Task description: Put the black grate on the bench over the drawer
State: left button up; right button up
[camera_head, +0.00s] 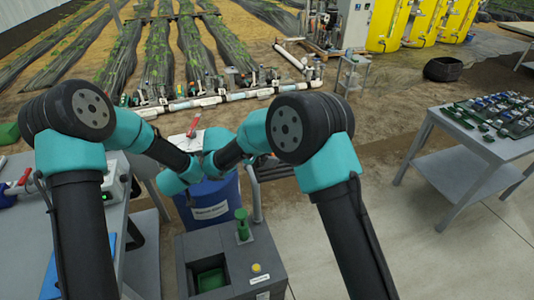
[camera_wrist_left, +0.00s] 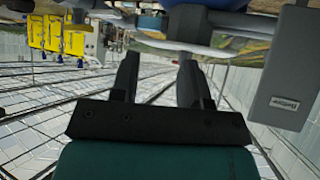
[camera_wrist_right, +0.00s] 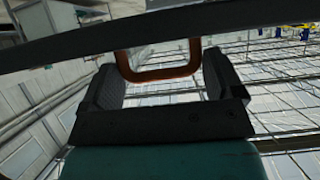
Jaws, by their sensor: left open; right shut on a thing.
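In the right wrist view, my right gripper (camera_wrist_right: 160,78) is shut on an orange-brown loop handle (camera_wrist_right: 160,74). A long dark bar, which looks like the black grate seen edge-on (camera_wrist_right: 100,47), crosses above the fingers. My left gripper (camera_wrist_left: 160,78) is open, with nothing between its fingers in the left wrist view. In the head view both wrists meet above the blue drum, and the fingers are hidden or too small to tell. A grey bench (camera_head: 88,212) stands at the left. I cannot make out a drawer in it.
The blue drum (camera_head: 222,190) stands below my wrists. A grey cabinet (camera_head: 236,270) with a green recess and yellow button is in front of it. A second table (camera_head: 450,150) with small parts stands at the right.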

pick_arm(q)
jog(key=s+d+f+g+h, duration=0.1)
jog(key=s+f, duration=0.4)
jog(key=s, duration=0.5)
jog(key=s+d+f+n+g+h, duration=0.1)
jog(key=s+d+f+g, duration=0.2)
jog(key=s, duration=0.7)
jog(key=s+d+f+n+g+h, duration=0.1)
jog(key=s+d+f+g, duration=0.1)
jog(key=s+f+g, duration=0.3)
jog(key=s+f, duration=0.3)
jog(key=s, duration=0.3)
jog(key=shift+d+f, duration=0.25)
jog(key=shift+d, duration=0.05)
